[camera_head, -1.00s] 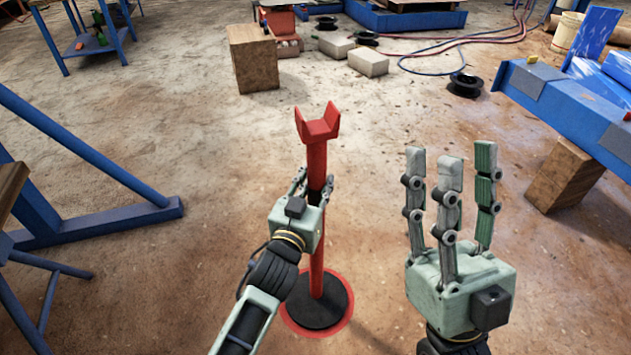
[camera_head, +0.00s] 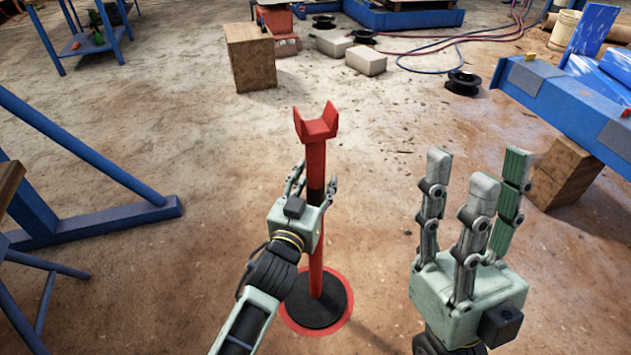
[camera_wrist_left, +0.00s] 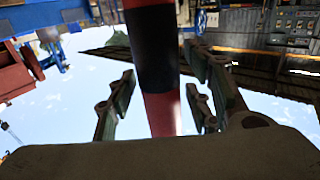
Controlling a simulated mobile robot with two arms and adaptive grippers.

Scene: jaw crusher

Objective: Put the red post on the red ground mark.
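The red post (camera_head: 316,165) with a forked top and black band stands upright on its round black base (camera_head: 318,303). The base sits inside the red ground mark (camera_head: 345,318), whose red rim shows around it. My left gripper (camera_head: 316,190) is around the post's shaft at the black band. In the left wrist view the post (camera_wrist_left: 152,50) passes between the fingers (camera_wrist_left: 160,92), with narrow gaps on both sides, so the gripper looks open. My right gripper (camera_head: 475,185) is open and empty, fingers pointing up, to the right of the post.
A blue trestle leg (camera_head: 100,220) stands at left. A blue beam (camera_head: 550,105) rests on a wooden block (camera_head: 565,172) at right. A wooden block (camera_head: 250,58), pale bricks (camera_head: 366,60) and a black spool (camera_head: 462,83) lie farther back. The floor around the post is clear.

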